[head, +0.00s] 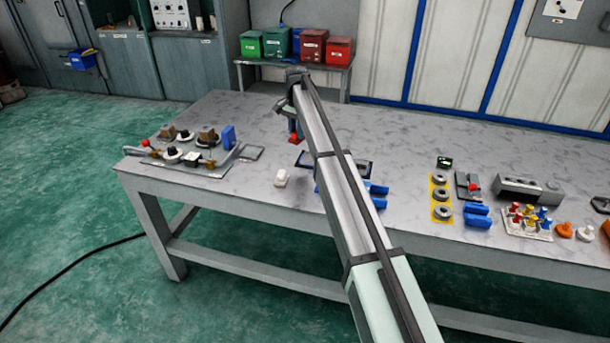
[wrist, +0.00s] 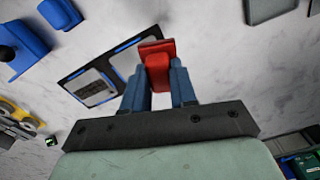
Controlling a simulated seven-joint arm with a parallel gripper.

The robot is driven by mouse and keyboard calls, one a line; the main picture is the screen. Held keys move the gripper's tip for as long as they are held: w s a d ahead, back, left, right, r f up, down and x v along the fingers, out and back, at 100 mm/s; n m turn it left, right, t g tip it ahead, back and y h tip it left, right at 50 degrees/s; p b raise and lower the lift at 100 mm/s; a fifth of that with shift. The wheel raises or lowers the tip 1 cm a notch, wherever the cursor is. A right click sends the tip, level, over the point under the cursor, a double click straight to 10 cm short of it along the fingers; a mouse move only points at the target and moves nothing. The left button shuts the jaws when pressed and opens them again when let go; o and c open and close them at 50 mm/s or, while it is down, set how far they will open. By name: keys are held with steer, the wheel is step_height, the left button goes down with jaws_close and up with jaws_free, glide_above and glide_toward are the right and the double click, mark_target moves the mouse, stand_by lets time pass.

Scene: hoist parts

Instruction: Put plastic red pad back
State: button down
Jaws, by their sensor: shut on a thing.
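The red pad (wrist: 157,66) is held between the two blue fingers of my gripper (wrist: 159,85) in the wrist view. My gripper is shut on it. In the head view the red pad (head: 294,138) shows as a small red shape at the end of my arm, over the back part of the table. Whether it touches the tabletop I cannot tell. A dark panel with blue edges and pale inset plates (wrist: 92,86) lies beyond the pad in the wrist view. In the head view my arm partly covers this panel (head: 308,160).
The grey table (head: 240,120) holds a fixture with several parts (head: 190,158) at left and a white object (head: 281,178) near the middle. Blue blocks (head: 378,190) lie beside my arm. A yellow strip with dark rings (head: 441,198) and a peg tray (head: 527,222) stand at right.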

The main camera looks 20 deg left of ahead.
steer(key=s+d+n, duration=0.2)
steer(key=s+d, duration=0.4)
steer(key=s, duration=0.6)
steer(key=shift+n, duration=0.6)
steer(key=f, duration=1)
steer(key=shift+w+a, duration=0.15)
steer(key=shift+a, duration=0.15)
steer(key=shift+f, duration=0.2)
steer(key=c, duration=0.9)
jaws_free()
step_height(320, 180, up, 12)
steer(key=shift+r, duration=0.2)
steer(key=shift+o, duration=0.4)
